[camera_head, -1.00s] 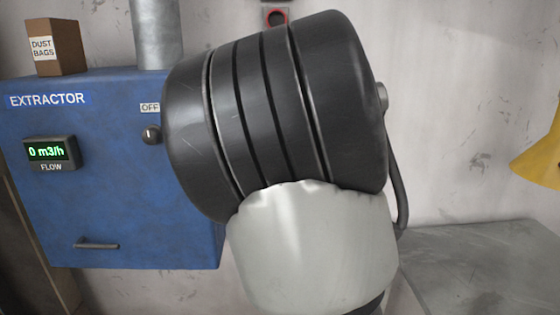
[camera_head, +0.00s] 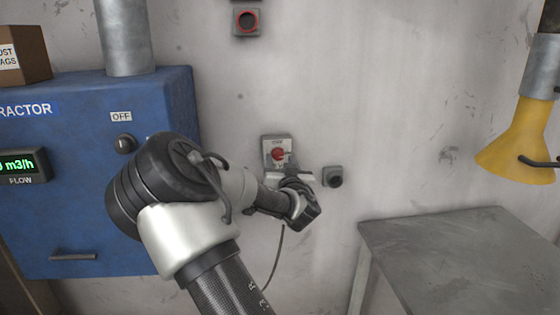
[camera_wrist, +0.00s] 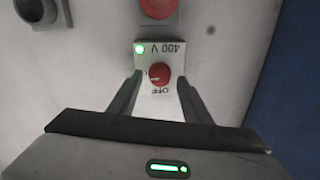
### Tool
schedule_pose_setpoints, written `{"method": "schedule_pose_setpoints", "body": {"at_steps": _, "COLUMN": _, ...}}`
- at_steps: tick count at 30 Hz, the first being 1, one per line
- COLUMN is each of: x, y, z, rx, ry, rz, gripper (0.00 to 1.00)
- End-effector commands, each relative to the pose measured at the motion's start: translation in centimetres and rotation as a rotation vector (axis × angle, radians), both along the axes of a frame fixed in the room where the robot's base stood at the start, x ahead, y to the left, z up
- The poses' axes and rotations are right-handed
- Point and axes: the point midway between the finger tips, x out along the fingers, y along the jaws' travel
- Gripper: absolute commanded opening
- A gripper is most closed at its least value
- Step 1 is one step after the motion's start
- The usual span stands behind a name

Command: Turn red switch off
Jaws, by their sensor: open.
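The red rotary switch (camera_head: 278,154) sits on a pale wall plate in the head view, partly hidden below by my gripper. In the wrist view the red knob (camera_wrist: 159,74) shows on its white plate (camera_wrist: 180,55), which reads "400 V" and "OFF" upside down, with a lit green lamp (camera_wrist: 139,49) at one corner. A white mark on the knob points to the picture's left, not at the OFF label. My gripper (camera_wrist: 158,85) is open, with one finger on each side of the knob. I cannot tell whether the fingers touch it.
A dark grey socket (camera_head: 333,177) is on the wall right of the switch. A red-ringed box (camera_head: 246,21) is above. The blue extractor (camera_head: 70,220) with its own black knob (camera_head: 124,144) stands left. A grey table (camera_head: 440,235) and yellow hood (camera_head: 520,145) are at right.

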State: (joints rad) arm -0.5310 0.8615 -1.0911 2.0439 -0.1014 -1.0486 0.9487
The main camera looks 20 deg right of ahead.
Motion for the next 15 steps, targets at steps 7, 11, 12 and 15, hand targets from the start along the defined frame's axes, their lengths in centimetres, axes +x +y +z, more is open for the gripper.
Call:
{"method": "schedule_pose_setpoints", "body": {"at_steps": 7, "x": 0.89, "y": -0.2, "z": -0.01, "rx": 0.0, "ry": 0.0, "rz": 0.0, "gripper": 0.44}}
{"method": "schedule_pose_setpoints", "body": {"at_steps": 11, "x": 0.87, "y": -0.21, "z": -0.01, "rx": 0.0, "ry": 0.0, "rz": 0.0, "gripper": 0.44}}
{"method": "schedule_pose_setpoints", "body": {"at_steps": 12, "x": 0.87, "y": -0.2, "z": -0.01, "rx": 0.0, "ry": 0.0, "rz": 0.0, "gripper": 0.44}}
{"method": "schedule_pose_setpoints", "body": {"at_steps": 15, "x": 0.86, "y": -0.19, "z": -0.01, "rx": 0.0, "ry": 0.0, "rz": 0.0, "gripper": 0.28}}
